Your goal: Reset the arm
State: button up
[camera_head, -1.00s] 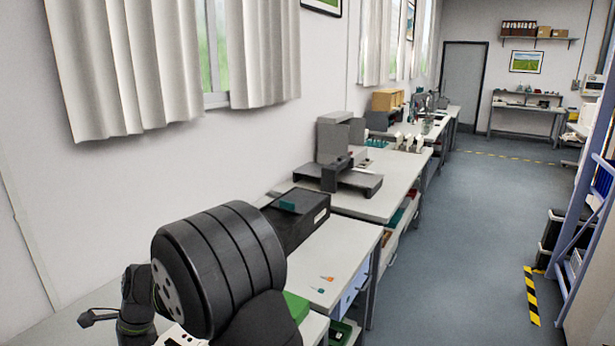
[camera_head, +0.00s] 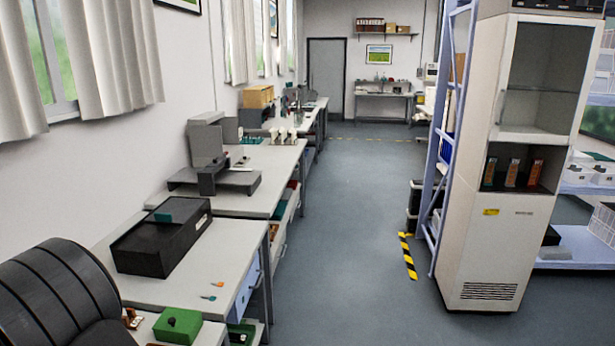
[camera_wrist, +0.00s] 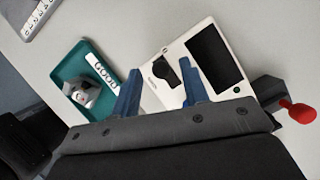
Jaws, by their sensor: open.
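My gripper (camera_wrist: 160,95) shows in the wrist view with two blue fingers spread apart and nothing between them. It hangs over a pale table (camera_wrist: 125,25). Beyond the fingertips is a white device (camera_wrist: 175,43) with a dark screen. A teal tray (camera_wrist: 68,68) with a grey and white object in it lies to the left of the fingers. My gripper is not visible in the head view.
In the head view, benches run along the left wall with a black box (camera_head: 160,238), a green box (camera_head: 178,325) and a grey machine (camera_head: 210,150). A tall white cabinet (camera_head: 490,230) stands right. The floor (camera_head: 335,230) between is clear. A red knob (camera_wrist: 302,113) is beside my gripper.

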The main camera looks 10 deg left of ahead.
jog(key=v, duration=1.7)
jog(key=x, duration=1.7)
jog(key=shift+s+f, duration=0.2)
jog(key=w, duration=0.3)
jog(key=shift+w+r, duration=0.2)
jog(key=shift+r, duration=0.2)
jog(key=v, duration=1.7)
jog(key=s+d+r+n+t+y, duration=0.2)
jog(key=s+d+n, duration=0.1)
jog(key=d+n, duration=0.1)
jog(key=shift+s+d+r+n, duration=0.25)
jog(key=shift+d+n, duration=0.15)
jog(key=shift+n, duration=0.1)
